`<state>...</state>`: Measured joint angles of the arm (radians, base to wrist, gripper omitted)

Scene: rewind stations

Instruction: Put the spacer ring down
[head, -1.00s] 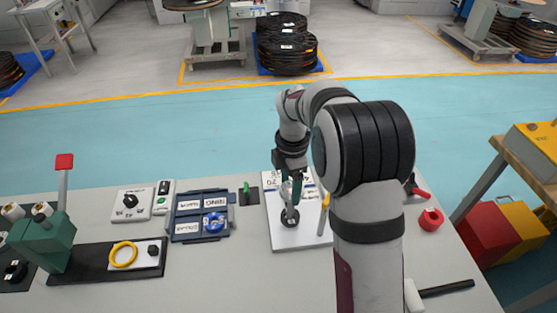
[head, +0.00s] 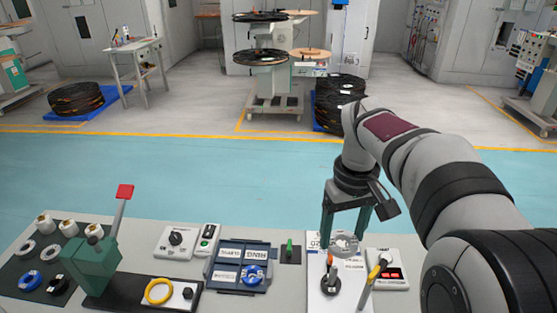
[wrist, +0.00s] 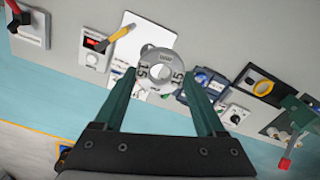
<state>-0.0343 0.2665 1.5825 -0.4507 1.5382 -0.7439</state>
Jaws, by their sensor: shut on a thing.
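My gripper (head: 345,237) points down over the right part of the bench. It is shut on a grey spacer ring (wrist: 153,82), held by its rim between the two green fingers. Numbers that look like 15 show on the ring's face in the wrist view. In the head view the ring (head: 345,246) is held above the white board (head: 318,301), apart from it. A dark round post with an orange top (head: 331,284) stands on the board, below and left of the ring.
A blue tray (head: 211,272) with labelled compartments holds a blue ring (head: 253,281). Left are a green lever press (head: 92,262), a yellow ring (head: 151,300) and a dark mat (head: 15,272) with several rings and rolls. A small control box (head: 398,281) stands right of the board.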

